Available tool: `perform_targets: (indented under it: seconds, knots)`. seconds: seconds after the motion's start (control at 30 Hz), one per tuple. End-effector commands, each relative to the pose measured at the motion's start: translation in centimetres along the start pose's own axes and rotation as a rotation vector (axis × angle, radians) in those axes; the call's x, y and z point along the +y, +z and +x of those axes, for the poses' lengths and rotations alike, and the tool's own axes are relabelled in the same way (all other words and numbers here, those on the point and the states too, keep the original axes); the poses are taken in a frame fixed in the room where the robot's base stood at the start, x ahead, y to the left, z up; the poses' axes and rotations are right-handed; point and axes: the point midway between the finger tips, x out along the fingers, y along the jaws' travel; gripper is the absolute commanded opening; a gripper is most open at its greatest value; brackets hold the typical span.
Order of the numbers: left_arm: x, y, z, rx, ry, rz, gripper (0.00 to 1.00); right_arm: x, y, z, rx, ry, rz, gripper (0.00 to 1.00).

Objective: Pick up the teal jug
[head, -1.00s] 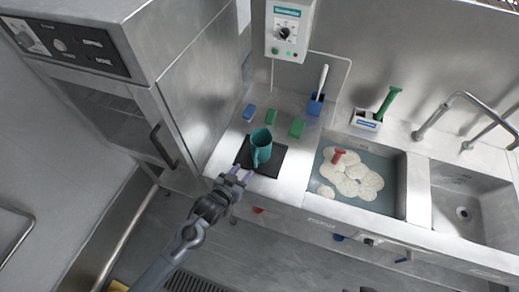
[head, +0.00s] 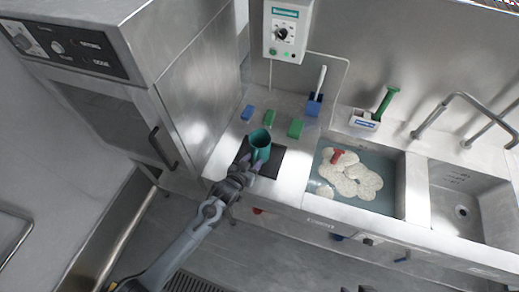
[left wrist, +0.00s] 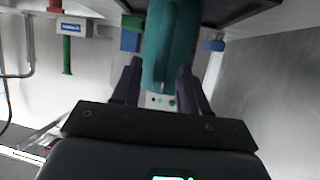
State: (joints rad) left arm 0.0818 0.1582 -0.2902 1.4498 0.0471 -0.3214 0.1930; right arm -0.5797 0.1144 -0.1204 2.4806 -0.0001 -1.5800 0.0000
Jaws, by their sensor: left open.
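The teal jug (head: 260,141) stands upright on a black mat (head: 275,163) at the left end of the counter in the head view. My left gripper (head: 249,166) is at the jug's near side, over the mat's front edge. In the left wrist view the jug (left wrist: 168,45) comes down between the two dark fingers of my left gripper (left wrist: 157,88). The fingers are open, one on each side of it, with a gap showing. In the head view the gripper covers the jug's lower near side. My right gripper is not in view.
Green sponges (head: 295,128) and a blue sponge (head: 248,112) lie behind the jug. A blue holder (head: 314,105) with a white-handled tool stands further back. The tall steel cabinet (head: 190,90) is close on the left, and a water-filled sink (head: 385,195) is on the right.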

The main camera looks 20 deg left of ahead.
Motion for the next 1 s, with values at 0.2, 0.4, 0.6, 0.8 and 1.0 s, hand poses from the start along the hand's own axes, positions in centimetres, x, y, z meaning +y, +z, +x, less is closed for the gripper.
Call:
perform_targets:
  seconds: [0.2, 0.4, 0.6, 0.8, 1.0]
  knots:
    - [0.03, -0.02, -0.02, 0.001, 0.0, 0.0, 0.36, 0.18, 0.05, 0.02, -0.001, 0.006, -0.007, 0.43]
    - [0.02, -0.03, -0.03, 0.001, 0.0, 0.0, 0.05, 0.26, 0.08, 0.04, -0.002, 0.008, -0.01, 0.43]
    - [0.01, -0.09, -0.03, 0.002, 0.0, 0.0, 0.0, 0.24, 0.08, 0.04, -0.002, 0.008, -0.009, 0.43]
    - [0.01, -0.14, -0.05, 0.002, 0.0, 0.0, 0.0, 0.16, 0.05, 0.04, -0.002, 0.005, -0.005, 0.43]
    - [0.01, -0.89, -0.33, 0.004, 0.0, 0.0, 0.0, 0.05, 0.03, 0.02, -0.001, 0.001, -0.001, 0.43]
